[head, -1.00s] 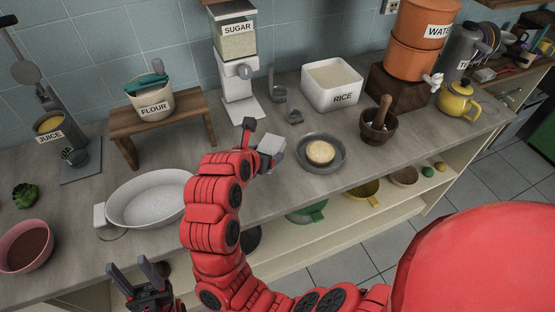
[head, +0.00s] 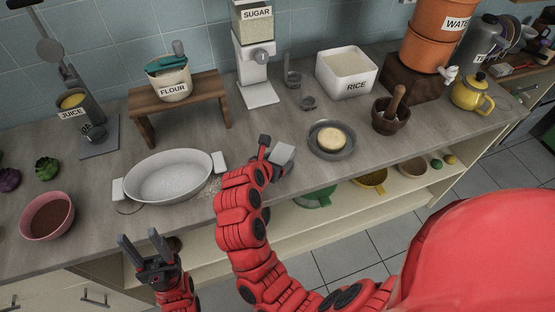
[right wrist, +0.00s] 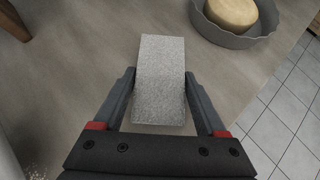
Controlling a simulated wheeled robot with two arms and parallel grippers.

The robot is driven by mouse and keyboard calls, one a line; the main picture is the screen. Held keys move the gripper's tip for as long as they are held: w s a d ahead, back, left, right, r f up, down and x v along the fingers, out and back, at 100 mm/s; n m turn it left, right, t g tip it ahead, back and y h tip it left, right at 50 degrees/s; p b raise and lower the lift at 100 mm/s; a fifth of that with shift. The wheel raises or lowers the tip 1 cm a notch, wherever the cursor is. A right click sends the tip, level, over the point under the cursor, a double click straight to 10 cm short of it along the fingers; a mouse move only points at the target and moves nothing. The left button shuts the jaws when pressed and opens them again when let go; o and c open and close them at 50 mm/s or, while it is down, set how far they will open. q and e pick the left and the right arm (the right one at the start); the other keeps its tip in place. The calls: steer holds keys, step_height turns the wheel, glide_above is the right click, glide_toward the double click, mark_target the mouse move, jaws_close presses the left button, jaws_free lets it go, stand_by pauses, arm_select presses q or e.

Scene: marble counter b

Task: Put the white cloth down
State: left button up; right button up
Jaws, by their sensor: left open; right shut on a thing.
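The white cloth (right wrist: 160,80) looks like a pale, speckled folded block between the two fingers of my right gripper (right wrist: 160,85) in the right wrist view. In the head view the cloth (head: 283,153) shows at the tip of my right arm, near the counter's front edge and left of the grey dish. My right gripper (head: 271,155) is shut on it; its far finger is partly hidden. I cannot tell whether the cloth touches the counter. My left gripper (head: 141,238) is open and empty, in front of the counter below the white oval dish.
The grey dish (head: 345,152) holds a round yellowish item. The white oval dish (head: 150,193) stands to the left, with pale specks (head: 212,186) on the counter by its right handle. A wooden stand (head: 215,95) is behind. Bare counter (head: 240,140) lies between them.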

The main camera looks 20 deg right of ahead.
steer(key=shift+f, duration=0.25)
steer(key=o, duration=1.3)
steer(key=shift+a, duration=0.1)
steer(key=shift+o, duration=0.6)
steer(key=shift+f, duration=0.1)
steer(key=shift+s, duration=0.15)
